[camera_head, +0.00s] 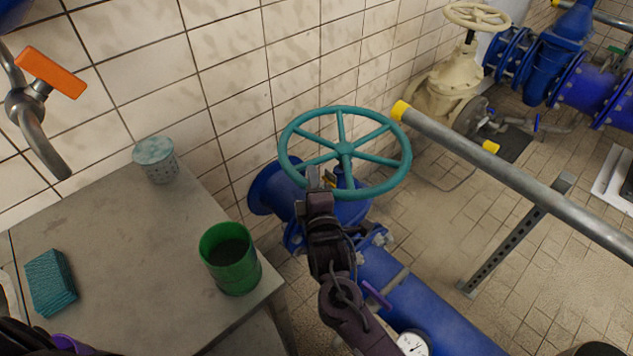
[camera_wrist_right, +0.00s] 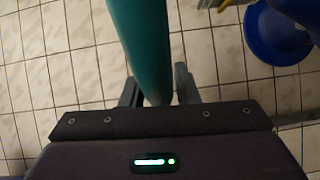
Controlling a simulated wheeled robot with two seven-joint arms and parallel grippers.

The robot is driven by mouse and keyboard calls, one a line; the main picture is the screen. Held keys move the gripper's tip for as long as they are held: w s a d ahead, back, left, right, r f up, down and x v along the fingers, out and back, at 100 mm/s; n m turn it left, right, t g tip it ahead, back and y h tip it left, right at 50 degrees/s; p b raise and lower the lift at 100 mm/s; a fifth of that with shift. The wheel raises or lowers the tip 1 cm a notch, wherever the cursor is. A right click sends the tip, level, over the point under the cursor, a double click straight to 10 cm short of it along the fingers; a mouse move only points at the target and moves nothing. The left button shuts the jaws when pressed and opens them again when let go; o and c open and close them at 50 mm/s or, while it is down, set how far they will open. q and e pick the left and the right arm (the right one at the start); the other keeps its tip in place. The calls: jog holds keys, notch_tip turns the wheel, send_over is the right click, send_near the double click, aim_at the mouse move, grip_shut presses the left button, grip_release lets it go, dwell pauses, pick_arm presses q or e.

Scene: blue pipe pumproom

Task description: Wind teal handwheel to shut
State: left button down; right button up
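The teal handwheel (camera_head: 345,150) is a spoked ring on a blue valve (camera_head: 278,195), left of the picture's right half, near the tiled wall. My right gripper (camera_head: 320,178) is at the near side of its rim and hides a short stretch of it. In the right wrist view the teal rim (camera_wrist_right: 142,45) runs between the two fingers of my right gripper (camera_wrist_right: 158,90). The fingers stand close on both sides and look shut on it. Only a dark, purple-marked part of my left arm shows at the lower left. The left gripper is not in view.
A grey table (camera_head: 130,260) at left carries a green cup (camera_head: 230,258), a teal sponge (camera_head: 50,282) and a lidded pot (camera_head: 156,160). An orange-handled tap (camera_head: 50,72) is above. A grey rail (camera_head: 500,175) crosses at right. A cream valve (camera_head: 450,80) stands behind.

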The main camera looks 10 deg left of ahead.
jog(key=shift+o, duration=1.3)
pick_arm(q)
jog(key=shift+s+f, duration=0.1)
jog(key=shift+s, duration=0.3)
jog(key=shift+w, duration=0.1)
pick_arm(e)
jog(key=shift+s+d, duration=0.1)
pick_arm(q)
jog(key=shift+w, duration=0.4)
pick_arm(e)
jog(key=v, duration=0.7)
jog(key=shift+s, duration=0.25)
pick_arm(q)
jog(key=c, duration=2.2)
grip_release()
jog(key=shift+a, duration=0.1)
